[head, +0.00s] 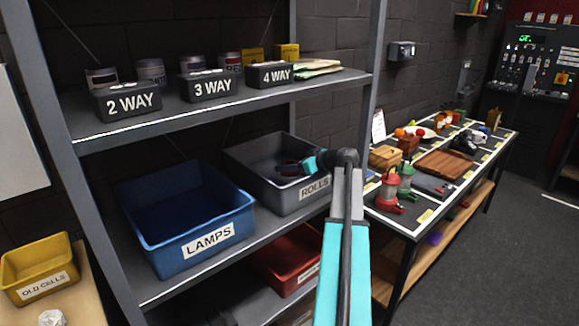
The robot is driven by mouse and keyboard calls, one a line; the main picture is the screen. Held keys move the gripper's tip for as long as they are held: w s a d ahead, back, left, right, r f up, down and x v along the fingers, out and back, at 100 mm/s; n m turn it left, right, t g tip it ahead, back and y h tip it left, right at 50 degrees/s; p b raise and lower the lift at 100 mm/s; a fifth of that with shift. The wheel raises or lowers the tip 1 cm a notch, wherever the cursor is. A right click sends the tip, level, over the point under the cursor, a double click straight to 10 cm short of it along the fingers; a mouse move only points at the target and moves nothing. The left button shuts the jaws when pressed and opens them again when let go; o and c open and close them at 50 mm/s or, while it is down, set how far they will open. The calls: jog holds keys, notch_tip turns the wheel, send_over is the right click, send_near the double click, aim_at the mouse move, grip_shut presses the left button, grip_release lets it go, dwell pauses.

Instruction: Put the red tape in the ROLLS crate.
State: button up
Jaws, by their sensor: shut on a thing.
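The grey ROLLS crate (268,190) stands on the middle shelf, to the right of the blue LAMPS crate. My gripper (296,166) is over the right part of the ROLLS crate opening, reaching in from the right. It is shut on the red tape (288,168), which shows as a small dark red roll at the fingertips. From this angle I cannot tell whether the tape touches the crate floor or hangs above it. The crate floor left of the tape looks bare.
The blue LAMPS crate (186,252) is empty beside it. A red crate (290,262) sits on the shelf below. The upper shelf (222,104) carries switch boxes and tins. A shelf post (372,70) rises just right of the ROLLS crate. A cluttered table (405,228) stands at right.

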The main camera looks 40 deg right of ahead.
jog(key=shift+s+a+f, duration=0.1)
jog(key=shift+f, duration=0.35)
jog(key=o, duration=1.1)
jog(key=shift+f, duration=0.15)
jog(key=shift+r+p, duration=0.25)
jog(key=shift+p, duration=0.15)
jog(key=shift+r+p, duration=0.55)
jog(key=shift+p, duration=0.2)
jog(key=shift+b+v, duration=1.75)
jog(key=shift+v, duration=4.2)
jog(key=shift+r, duration=0.15)
jog(key=shift+r, duration=0.15)
